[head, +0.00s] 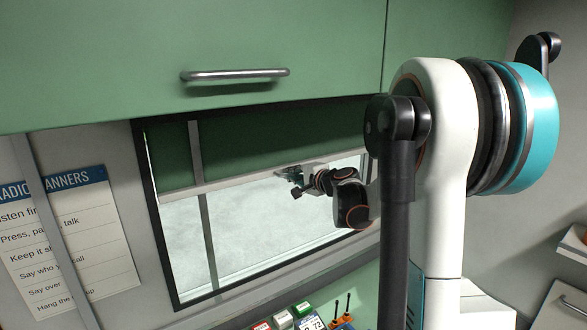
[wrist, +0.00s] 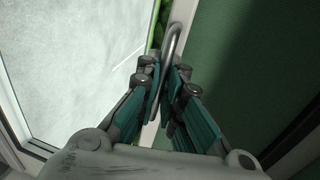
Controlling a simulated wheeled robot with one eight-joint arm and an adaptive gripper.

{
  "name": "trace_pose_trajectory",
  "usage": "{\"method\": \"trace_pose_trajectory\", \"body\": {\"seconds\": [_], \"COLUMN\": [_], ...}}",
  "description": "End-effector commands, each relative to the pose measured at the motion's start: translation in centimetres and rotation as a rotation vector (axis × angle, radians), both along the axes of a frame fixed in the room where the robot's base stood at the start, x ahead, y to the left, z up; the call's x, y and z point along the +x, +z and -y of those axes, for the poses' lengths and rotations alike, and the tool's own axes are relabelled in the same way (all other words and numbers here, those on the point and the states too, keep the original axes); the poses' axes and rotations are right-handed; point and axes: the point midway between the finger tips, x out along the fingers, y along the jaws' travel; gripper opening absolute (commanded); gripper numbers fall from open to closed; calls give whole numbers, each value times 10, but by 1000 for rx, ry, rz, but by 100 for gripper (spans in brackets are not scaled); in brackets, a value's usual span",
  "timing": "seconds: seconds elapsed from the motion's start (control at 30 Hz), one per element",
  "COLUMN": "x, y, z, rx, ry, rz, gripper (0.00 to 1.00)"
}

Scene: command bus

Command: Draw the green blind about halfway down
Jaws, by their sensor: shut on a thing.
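The green blind (head: 250,142) hangs in the upper part of the window, with a pale bar (head: 205,186) along its lower edge. It covers somewhat under half of the window's visible height. My gripper (head: 290,180) is at the blind's lower bar in the head view. In the wrist view my gripper (wrist: 165,92) is shut on a curved metal pull handle (wrist: 173,43) on the bar. The green blind cloth (wrist: 235,60) lies to the right there and bright window glass (wrist: 70,60) to the left. The handle is too small to make out in the head view.
A green cabinet with a bar handle (head: 235,75) overhangs the window. A vertical grey strip (head: 203,190) crosses the window. A notice sheet (head: 85,235) hangs at left. Small coloured items (head: 285,320) stand below the window. My arm hides the right side.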

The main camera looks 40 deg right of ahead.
Motion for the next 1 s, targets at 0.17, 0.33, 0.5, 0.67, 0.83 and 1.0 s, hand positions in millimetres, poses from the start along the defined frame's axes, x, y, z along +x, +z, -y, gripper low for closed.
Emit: {"method": "trace_pose_trajectory", "body": {"seconds": [0.17,0.33,0.5,0.67,0.83,1.0], "x": [0,0,0,0,0,0], "y": [-61,-99,-126,-139,-144,-144], "z": [0,0,0,0,0,0], "rx": [0,0,0,0,0,0], "ry": [0,0,0,0,0,0], "rz": [-1,0,0,0,0,0], "gripper": [0,0,0,0,0,0]}}
